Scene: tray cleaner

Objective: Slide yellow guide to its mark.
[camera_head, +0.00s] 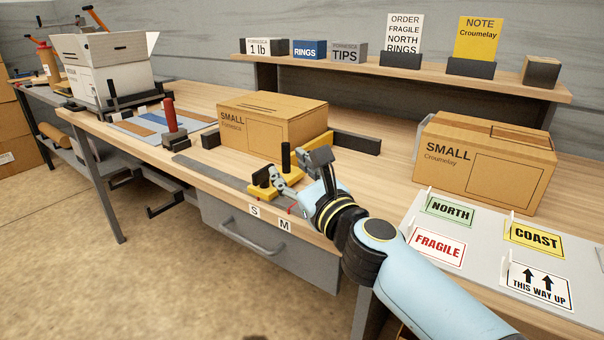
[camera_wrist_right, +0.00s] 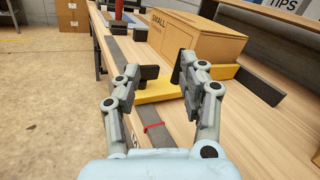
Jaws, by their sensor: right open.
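The yellow guide (camera_head: 262,191) stands on a dark rail (camera_head: 215,175) along the table's front edge, with a dark upright handle (camera_head: 285,158). Its yellow part also shows in the right wrist view (camera_wrist_right: 160,91), ahead of the fingers. My right gripper (camera_head: 296,168) is open at the guide, with its fingers apart near the handle; contact cannot be told. In the wrist view the right gripper (camera_wrist_right: 163,73) spans the guide's near side. Tags S (camera_head: 255,211) and M (camera_head: 284,225) sit on the front edge. A red line (camera_wrist_right: 153,126) crosses the rail on the near side of the guide.
A SMALL carton (camera_head: 262,130) lies behind the guide, beside a dark fence bar (camera_head: 357,143). A red-handled tool (camera_head: 169,115) stands left. Another SMALL carton (camera_head: 478,165) and a label board (camera_head: 412,206) are at right. A shelf (camera_head: 420,76) runs behind.

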